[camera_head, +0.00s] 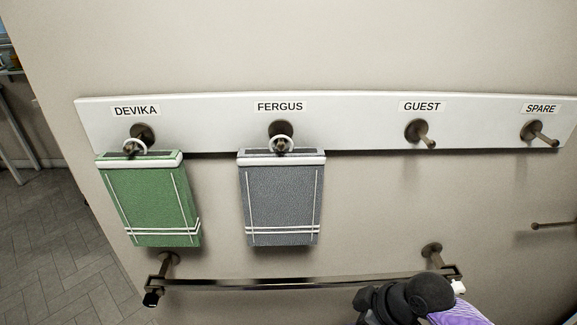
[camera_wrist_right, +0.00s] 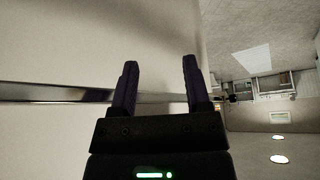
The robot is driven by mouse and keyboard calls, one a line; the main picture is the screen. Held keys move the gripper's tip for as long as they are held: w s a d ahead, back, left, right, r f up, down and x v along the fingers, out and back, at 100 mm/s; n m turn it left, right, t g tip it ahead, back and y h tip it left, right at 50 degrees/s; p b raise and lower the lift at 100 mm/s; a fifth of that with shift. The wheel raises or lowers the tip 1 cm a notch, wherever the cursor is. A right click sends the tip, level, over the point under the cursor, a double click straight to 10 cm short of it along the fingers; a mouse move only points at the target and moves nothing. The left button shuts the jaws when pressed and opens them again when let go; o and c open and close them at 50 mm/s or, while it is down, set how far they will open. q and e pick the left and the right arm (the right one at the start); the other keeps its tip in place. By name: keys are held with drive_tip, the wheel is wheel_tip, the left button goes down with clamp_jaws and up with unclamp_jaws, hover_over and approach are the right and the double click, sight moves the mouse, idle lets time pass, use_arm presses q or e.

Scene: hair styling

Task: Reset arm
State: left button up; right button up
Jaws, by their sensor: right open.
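My right arm comes in at the bottom right of the head view as a dark shape (camera_head: 408,297), in front of the right end of the towel bar (camera_head: 300,282). In the right wrist view my right gripper (camera_wrist_right: 160,62) has its two dark fingers apart with nothing held between them. The metal bar (camera_wrist_right: 50,93) runs across behind the fingers there. My left gripper is not in view.
A green towel (camera_head: 150,205) hangs on the DEVIKA peg and a grey towel (camera_head: 283,203) on the FERGUS peg. The GUEST peg (camera_head: 420,132) and SPARE peg (camera_head: 540,132) are bare. A purple striped thing (camera_head: 462,314) shows at the bottom edge.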

drive_tip(key=s+d+f+m+h, duration=0.1)
drive_tip(key=s+d+f+m, duration=0.15)
drive_tip(key=f, duration=0.35)
drive_tip(key=s+d+f+m+h, duration=0.1)
drive_tip(key=s+d+f+m, duration=0.15)
drive_tip(key=f, duration=0.45)
drive_tip(key=s+d+f+m+h, duration=0.2)
drive_tip(key=s+f, duration=0.1)
drive_tip(key=f, duration=0.3)
drive_tip(key=s+f+g, duration=0.1)
drive_tip(key=s+f, duration=0.2)
drive_tip(key=s, duration=0.5)
drive_tip(key=s+a+f+m+g, duration=0.1)
drive_tip(key=s+f, duration=0.3)
drive_tip(key=s, duration=0.5)
drive_tip(key=s+f+h, duration=0.1)
drive_tip(key=s+f, duration=0.2)
drive_tip(key=s, duration=0.6)
drive_tip(key=shift+a+f+m+g, duration=0.25)
drive_tip(key=shift+m+g, duration=0.05)
drive_tip(key=shift+g, duration=0.1)
drive_tip(key=shift+w, duration=0.1)
